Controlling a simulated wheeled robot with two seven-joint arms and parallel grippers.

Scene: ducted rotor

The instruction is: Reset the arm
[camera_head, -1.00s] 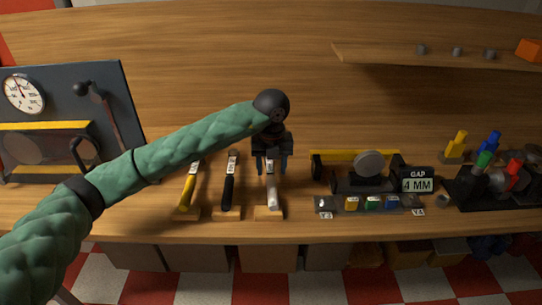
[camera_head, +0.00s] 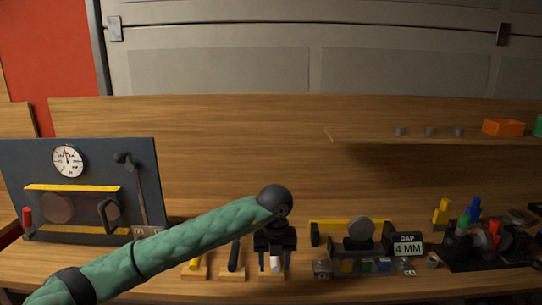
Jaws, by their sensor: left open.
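My left arm (camera_head: 190,238), green with black joints, comes in from the lower left. My left gripper (camera_head: 275,262) points down over the bench, above the white-handled tool (camera_head: 275,263) in its wooden holder. The jaws are open, with the tool's top showing between or just behind them; I cannot tell if they touch it. A yellow-handled tool (camera_head: 194,264) and a black-handled tool (camera_head: 234,256) stand to the left in their own holders. My right gripper is not in view.
A dark panel with a gauge (camera_head: 68,160) stands at the left. Right of the gripper are the rotor fixture (camera_head: 360,232), a "GAP 4 MM" sign (camera_head: 408,245) and a dark stand with coloured pegs (camera_head: 490,247). A wooden shelf (camera_head: 370,138) holds an orange bin (camera_head: 503,127).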

